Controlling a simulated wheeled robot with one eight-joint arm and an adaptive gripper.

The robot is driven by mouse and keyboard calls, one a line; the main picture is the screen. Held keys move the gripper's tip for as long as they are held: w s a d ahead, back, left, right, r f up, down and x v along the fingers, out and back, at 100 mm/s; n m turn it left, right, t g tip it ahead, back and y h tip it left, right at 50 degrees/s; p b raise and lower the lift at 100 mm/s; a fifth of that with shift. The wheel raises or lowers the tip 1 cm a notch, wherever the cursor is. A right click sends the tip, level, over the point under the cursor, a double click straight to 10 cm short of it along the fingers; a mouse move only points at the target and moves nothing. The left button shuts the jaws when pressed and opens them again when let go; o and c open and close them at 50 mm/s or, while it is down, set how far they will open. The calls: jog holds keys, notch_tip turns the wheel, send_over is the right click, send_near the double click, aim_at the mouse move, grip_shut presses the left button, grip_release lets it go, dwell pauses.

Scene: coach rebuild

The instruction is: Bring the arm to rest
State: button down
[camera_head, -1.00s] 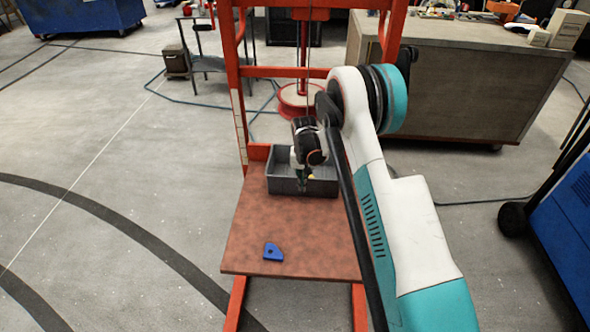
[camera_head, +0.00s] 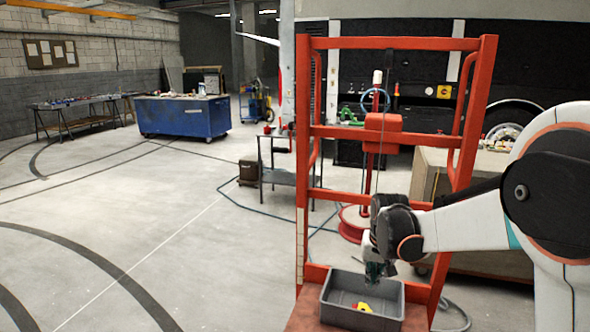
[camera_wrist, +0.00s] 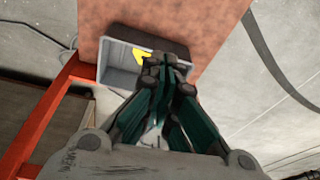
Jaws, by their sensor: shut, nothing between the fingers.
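My gripper (camera_head: 376,272) hangs pointing down above the back part of a grey bin (camera_head: 337,316). In the wrist view its dark green fingers (camera_wrist: 166,62) are closed together and hold nothing. The bin also shows in the wrist view (camera_wrist: 117,78), partly hidden behind the fingers. A small yellow piece (camera_head: 362,307) lies inside the bin; it also shows in the wrist view (camera_wrist: 141,56), just left of the fingertips and apart from them. My arm reaches in from the right in the head view.
The bin stands on a reddish-brown board (camera_wrist: 213,30) on an orange-red frame (camera_head: 303,150), whose posts and crossbars rise behind my gripper. A small metal table (camera_head: 288,174) and a blue cabinet (camera_head: 183,116) stand farther back. The floor at left is open.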

jog(key=s+r+n+t, duration=0.1)
jog(key=s+r+t, duration=0.1)
jog(key=s+r, duration=1.1)
jog(key=s+f+n+t, duration=0.1)
jog(key=s+f+t, duration=0.1)
jog(key=s, duration=1.5)
jog(key=shift+a+f+t, duration=0.3)
jog(key=shift+a+f, duration=0.05)
jog(key=shift+a, duration=0.1)
